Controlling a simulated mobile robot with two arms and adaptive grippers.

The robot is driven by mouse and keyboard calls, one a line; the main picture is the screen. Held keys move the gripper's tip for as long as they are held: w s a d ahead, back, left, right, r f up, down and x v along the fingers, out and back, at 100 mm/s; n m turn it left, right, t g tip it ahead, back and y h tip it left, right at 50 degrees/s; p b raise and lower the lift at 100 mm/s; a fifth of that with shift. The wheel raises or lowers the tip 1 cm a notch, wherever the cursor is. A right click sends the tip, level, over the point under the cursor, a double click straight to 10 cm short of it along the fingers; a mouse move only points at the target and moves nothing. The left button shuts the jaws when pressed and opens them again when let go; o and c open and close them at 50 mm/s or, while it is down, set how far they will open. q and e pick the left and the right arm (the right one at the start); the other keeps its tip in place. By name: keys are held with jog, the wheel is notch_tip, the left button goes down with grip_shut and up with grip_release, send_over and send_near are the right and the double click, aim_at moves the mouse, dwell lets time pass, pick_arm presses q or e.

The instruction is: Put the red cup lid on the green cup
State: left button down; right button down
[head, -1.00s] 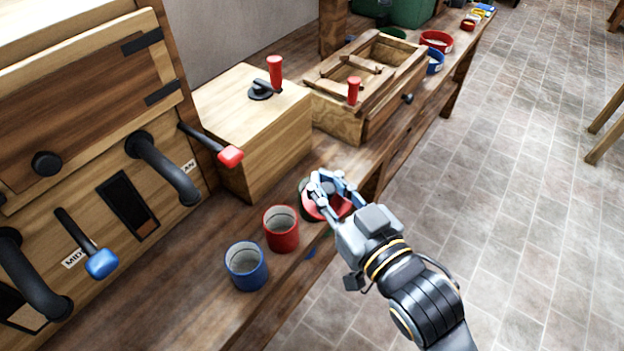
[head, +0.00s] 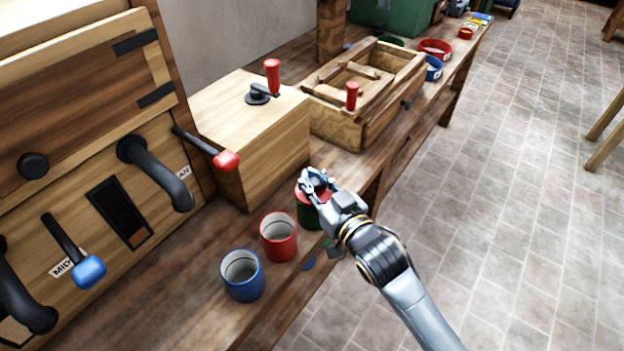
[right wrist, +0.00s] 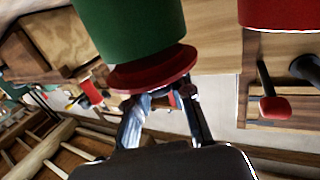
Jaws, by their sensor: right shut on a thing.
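The green cup (head: 309,218) stands on the bench beside the red cup, partly hidden by my right arm. The red cup lid (head: 303,195) is at the green cup's top, partly hidden by my gripper. My right gripper (head: 317,182) is above the cup, shut on the lid. In the right wrist view the picture is upside down: the lid (right wrist: 152,72) lies against the rim of the green cup (right wrist: 130,28) and covers its mouth. I cannot tell whether it is fully seated. The fingers (right wrist: 163,98) are at the lid's top. My left gripper is not in view.
An open red cup (head: 279,239) and an open blue cup (head: 242,279) stand to the left. A wooden box with a red-handled crank (head: 252,130) is behind. A small blue piece (head: 309,263) lies by the bench edge. Open floor (head: 510,220) is on the right.

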jog(key=shift+f, duration=0.25)
jog(key=shift+f, duration=0.15)
jog(key=c, duration=1.1)
grip_release()
jog(key=shift+c, duration=0.2)
jog(key=shift+r, duration=0.2)
jog(key=v, duration=1.2)
jog(key=shift+b, duration=0.4)
